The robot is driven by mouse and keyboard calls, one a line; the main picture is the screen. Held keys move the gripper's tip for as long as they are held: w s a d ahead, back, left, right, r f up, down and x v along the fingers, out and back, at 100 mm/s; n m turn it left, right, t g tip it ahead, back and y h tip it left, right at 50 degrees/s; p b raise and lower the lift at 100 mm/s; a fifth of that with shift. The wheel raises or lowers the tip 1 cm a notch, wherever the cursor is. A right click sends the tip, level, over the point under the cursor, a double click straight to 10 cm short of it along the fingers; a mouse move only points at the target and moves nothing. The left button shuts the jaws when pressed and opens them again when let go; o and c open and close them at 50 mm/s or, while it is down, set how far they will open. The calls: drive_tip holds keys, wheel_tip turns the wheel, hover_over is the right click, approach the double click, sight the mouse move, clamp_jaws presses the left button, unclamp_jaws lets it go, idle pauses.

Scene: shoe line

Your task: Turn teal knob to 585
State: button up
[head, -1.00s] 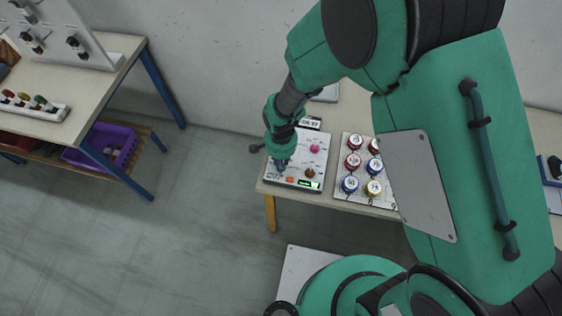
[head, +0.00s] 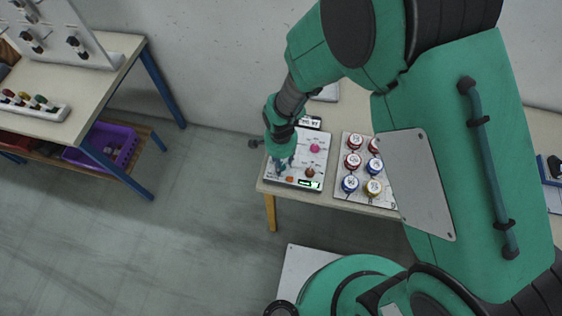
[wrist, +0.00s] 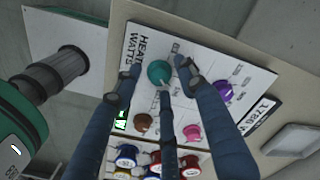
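The teal knob (wrist: 158,72) is on a white panel (wrist: 240,66) in the wrist view, beside the printed words HEATER WATTS. My gripper (wrist: 157,66) is over it, with one blue-grey finger on each side and a thin middle finger in front. The fingers are spread, with gaps visible beside the knob; I cannot tell whether the middle finger touches it. In the head view my gripper (head: 281,164) points down at the panel's left part (head: 318,165) and hides the teal knob. A small green display (wrist: 121,120) is lit, but its digits are unreadable.
On the same panel are a purple knob (wrist: 222,91), a pink knob (wrist: 192,132) and a brown knob (wrist: 142,123). A numbered plate (wrist: 262,110) is at the panel's edge.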

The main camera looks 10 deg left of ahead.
sight(282, 164)
drive_tip(key=shift+r, duration=0.1)
wheel_tip(282, 164, up, 12)
idle(0.9)
idle(0.5)
drive_tip(key=w+d+r+n+t+y+b, duration=0.1)
drive_tip(key=d+r+n+t+b, duration=0.15)
drive_tip(key=d+r, duration=1.55)
drive_tip(key=s+d+r+n+t+h+b, duration=0.1)
drive_tip(key=s+d+r+n+t, duration=0.2)
drive_tip(key=s+d+r, duration=0.8)
drive_tip(key=s+d, duration=0.1)
drive_tip(key=d, duration=0.2)
drive_tip(key=shift+s+r+b, duration=0.25)
drive_tip(key=shift+s+b, duration=0.05)
drive_tip(key=shift+s, duration=0.1)
